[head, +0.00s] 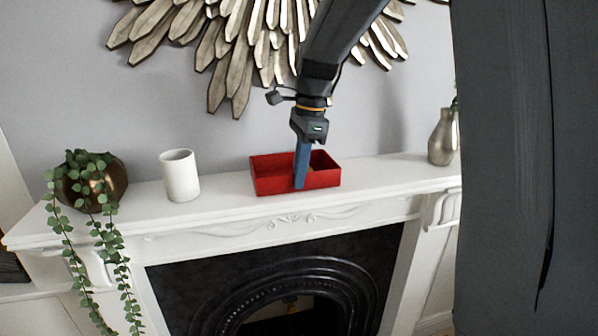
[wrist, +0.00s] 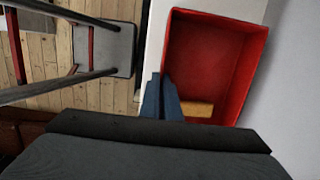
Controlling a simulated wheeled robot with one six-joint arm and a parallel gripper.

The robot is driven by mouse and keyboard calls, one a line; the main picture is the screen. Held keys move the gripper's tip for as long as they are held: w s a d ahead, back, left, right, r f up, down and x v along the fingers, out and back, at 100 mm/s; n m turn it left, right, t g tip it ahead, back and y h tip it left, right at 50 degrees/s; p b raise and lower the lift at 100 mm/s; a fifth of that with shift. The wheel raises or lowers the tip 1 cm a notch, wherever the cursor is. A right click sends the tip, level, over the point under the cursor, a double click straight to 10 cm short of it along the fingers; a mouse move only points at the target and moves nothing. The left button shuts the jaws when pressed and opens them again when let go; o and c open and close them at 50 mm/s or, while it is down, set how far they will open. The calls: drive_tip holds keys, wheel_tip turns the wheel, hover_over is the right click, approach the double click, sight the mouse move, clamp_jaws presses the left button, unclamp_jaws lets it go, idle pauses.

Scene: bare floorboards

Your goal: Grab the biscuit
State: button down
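The biscuit is a small tan block (wrist: 198,109) lying inside a red open box at its near end in the wrist view. In the head view only a small brownish bit of it (head: 309,170) shows beside my finger. The red box (head: 270,184) stands on the white mantel; its wall also shows in the wrist view (wrist: 252,75). My gripper (head: 300,182) points down at the box's front wall, its blue fingers overlapping that wall. In the wrist view the fingers (wrist: 162,95) lie close together, left of the biscuit, with nothing seen between them.
A white cup (head: 180,176) and a bronze pot with a trailing plant (head: 92,185) stand left on the mantel (head: 222,191). A silver vase (head: 441,138) stands right. A metal sunburst decoration (head: 240,50) hangs behind. In the wrist view a chair-like object (wrist: 103,48) stands on the floorboards below.

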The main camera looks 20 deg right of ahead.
drive_tip(key=shift+f, duration=0.15)
drive_tip(key=c, duration=2)
unclamp_jaws()
